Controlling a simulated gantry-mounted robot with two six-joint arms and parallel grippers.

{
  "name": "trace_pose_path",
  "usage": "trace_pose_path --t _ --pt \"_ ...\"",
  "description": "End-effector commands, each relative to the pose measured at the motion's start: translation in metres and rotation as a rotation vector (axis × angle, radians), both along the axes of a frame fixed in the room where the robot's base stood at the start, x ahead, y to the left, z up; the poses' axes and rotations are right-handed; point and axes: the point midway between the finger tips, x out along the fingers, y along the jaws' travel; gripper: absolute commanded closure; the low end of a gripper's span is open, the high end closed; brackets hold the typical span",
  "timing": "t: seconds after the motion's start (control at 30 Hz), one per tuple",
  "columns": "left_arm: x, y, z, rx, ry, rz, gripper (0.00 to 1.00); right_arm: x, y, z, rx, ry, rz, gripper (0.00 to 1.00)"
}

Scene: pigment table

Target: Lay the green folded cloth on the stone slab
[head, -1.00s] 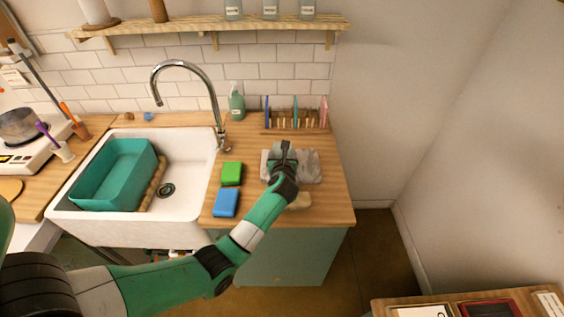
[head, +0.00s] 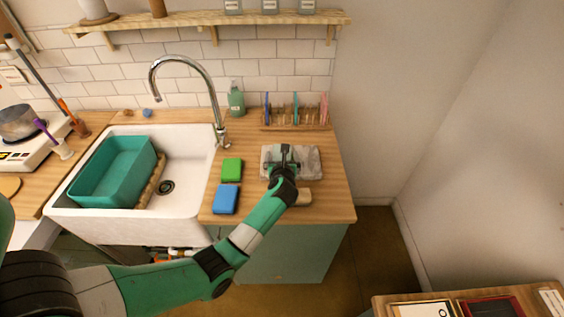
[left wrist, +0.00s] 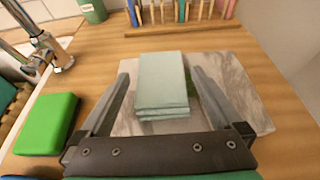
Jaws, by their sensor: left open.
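The pale green folded cloth (left wrist: 162,82) lies on the grey veined stone slab (left wrist: 238,85) in the left wrist view, its stacked layers facing me. The slab also shows in the head view (head: 311,161), on the counter right of the sink. My left gripper (left wrist: 161,72) is open, one finger on each side of the cloth, with gaps between fingers and cloth. In the head view my left gripper (head: 284,153) is over the slab and hides most of the cloth. My right gripper is not in view.
A bright green block (head: 232,171) and a blue block (head: 225,199) lie left of the slab. A pale block (head: 304,198) is in front of it, partly behind my arm. A rack (head: 295,126) stands behind, with a green bottle (head: 237,103) and tap (head: 214,105) to its left.

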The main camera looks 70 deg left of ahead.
Motion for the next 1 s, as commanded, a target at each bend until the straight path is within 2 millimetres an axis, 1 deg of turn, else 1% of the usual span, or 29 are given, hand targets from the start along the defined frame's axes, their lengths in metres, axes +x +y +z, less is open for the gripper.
trace_pose_path --t 0.03,0.2,0.3,0.43,0.5,0.6,0.9,0.97,1.0 --pt "-0.003 -0.009 0.008 0.001 0.000 -0.004 0.00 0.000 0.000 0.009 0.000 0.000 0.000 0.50" --pt "-0.019 -0.045 0.025 0.000 0.001 -0.006 0.00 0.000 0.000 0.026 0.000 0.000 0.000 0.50" --pt "-0.028 -0.065 0.033 0.000 0.000 -0.005 0.00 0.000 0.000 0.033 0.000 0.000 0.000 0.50" --pt "-0.036 -0.084 0.040 0.001 0.001 -0.005 0.00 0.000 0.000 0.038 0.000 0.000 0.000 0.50" --pt "-0.039 -0.090 0.042 0.000 0.001 -0.004 0.00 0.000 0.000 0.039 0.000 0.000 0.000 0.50" --pt "-0.042 -0.094 0.043 0.001 0.000 -0.001 0.00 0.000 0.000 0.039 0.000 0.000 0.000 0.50" --pt "-0.041 -0.093 0.043 0.004 -0.001 -0.001 0.00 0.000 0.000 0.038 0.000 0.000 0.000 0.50" --pt "-0.038 -0.092 0.051 0.027 -0.011 -0.009 0.00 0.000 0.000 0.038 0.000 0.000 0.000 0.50" --pt "-0.035 -0.091 0.063 0.064 -0.024 -0.018 0.00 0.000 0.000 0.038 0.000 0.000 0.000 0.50"
